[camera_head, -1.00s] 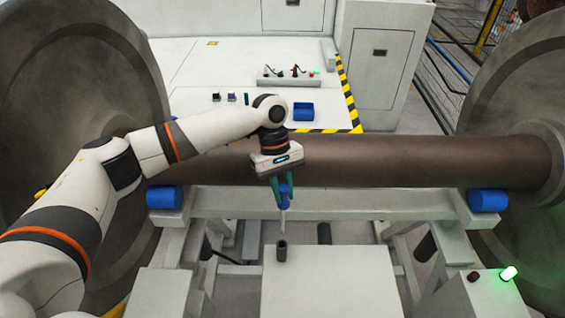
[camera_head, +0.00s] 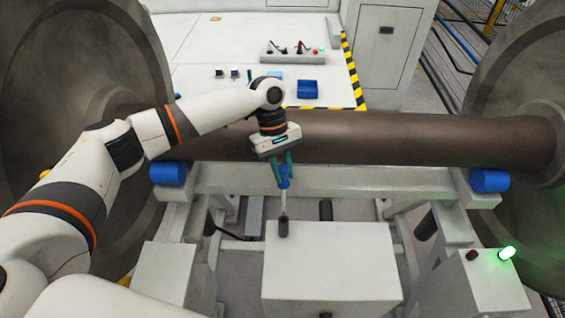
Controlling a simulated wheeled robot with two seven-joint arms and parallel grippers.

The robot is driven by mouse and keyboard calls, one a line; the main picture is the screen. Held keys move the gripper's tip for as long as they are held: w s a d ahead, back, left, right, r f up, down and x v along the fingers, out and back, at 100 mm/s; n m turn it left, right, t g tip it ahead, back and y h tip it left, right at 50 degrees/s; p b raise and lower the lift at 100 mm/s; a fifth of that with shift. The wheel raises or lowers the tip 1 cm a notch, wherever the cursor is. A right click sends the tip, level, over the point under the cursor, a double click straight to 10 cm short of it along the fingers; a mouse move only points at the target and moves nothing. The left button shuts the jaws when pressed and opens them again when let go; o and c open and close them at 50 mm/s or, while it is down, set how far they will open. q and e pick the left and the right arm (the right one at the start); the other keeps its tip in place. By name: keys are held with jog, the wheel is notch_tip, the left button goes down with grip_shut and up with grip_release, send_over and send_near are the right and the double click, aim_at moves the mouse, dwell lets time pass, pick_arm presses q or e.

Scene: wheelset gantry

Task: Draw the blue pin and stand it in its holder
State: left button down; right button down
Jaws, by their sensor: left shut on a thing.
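My left gripper (camera_head: 282,166) is over the front of the axle, pointing down, with its teal fingers shut on the blue pin (camera_head: 285,181). The pin hangs upright, with its blue head at the fingers and its thin pale shaft below. A short dark cylindrical holder (camera_head: 283,229) stands on the back edge of a white box. The shaft's lower end meets the holder's top in the picture; I cannot tell whether it is inside or just above or behind it. My right gripper is not in view.
The brown axle (camera_head: 400,139) runs across between two large wheels. Blue blocks (camera_head: 168,173) and (camera_head: 489,180) sit at the two ends of the pale cross beam. The white box (camera_head: 330,265) has a clear top. A blue tray (camera_head: 308,89) lies on the bench behind. A green lamp (camera_head: 507,253) glows at right.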

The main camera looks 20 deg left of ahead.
aim_at(282, 197)
pick_arm(q)
jog(key=shift+f, duration=1.1)
jog(key=shift+p, duration=0.35)
dwell(0.6)
jog(key=shift+f+b, duration=0.7)
jog(key=shift+f, duration=1.8)
jog(key=shift+f+b, duration=0.9)
jog(key=shift+f, duration=1.6)
jog(key=c, duration=1.2)
grip_release()
jog(key=shift+o, duration=0.2)
